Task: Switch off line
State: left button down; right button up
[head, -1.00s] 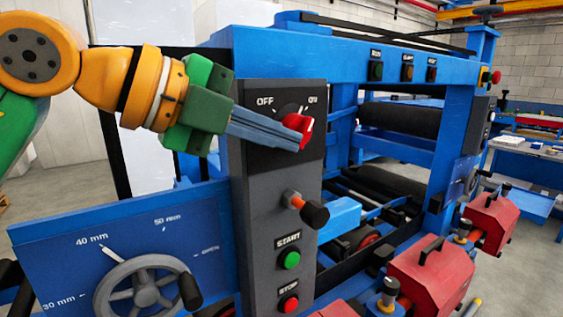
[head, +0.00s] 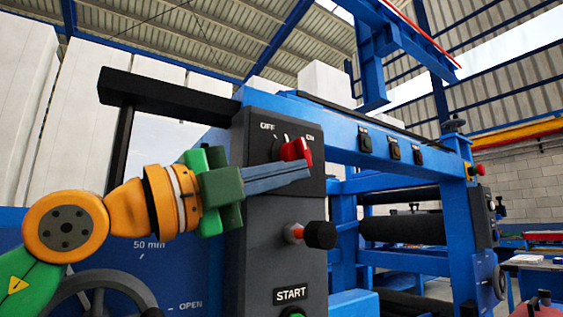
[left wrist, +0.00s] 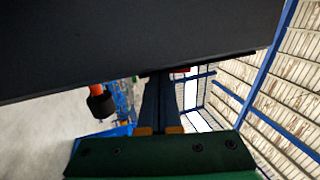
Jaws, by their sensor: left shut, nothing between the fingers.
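The selector panel (head: 258,180) is a dark box with OFF at upper left and ON at upper right. Its red switch knob (head: 295,149) is turned to the ON side. My left gripper (head: 306,168) is shut and empty, with its blue-grey fingers just under the knob; I cannot tell whether they touch it. In the left wrist view the shut fingers (left wrist: 162,82) run along the dark panel, with a bit of red beyond their tips. My right gripper is out of view.
A black-ended lever (head: 320,235) with an orange stem juts out below the fingers. The START label (head: 291,294) is lower down. A handwheel (head: 95,295) is at lower left. The blue frame (head: 385,160) with black rollers (head: 402,228) extends right.

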pick_arm(q)
jog(key=shift+d+f, duration=0.1)
jog(key=shift+d, duration=0.05)
jog(key=s+a+b, duration=0.3)
jog(key=s+a, duration=0.4)
jog(key=a, duration=0.3)
jog(key=shift+s+a+f, duration=0.15)
jog(key=shift+s+a, duration=0.2)
dwell(0.3)
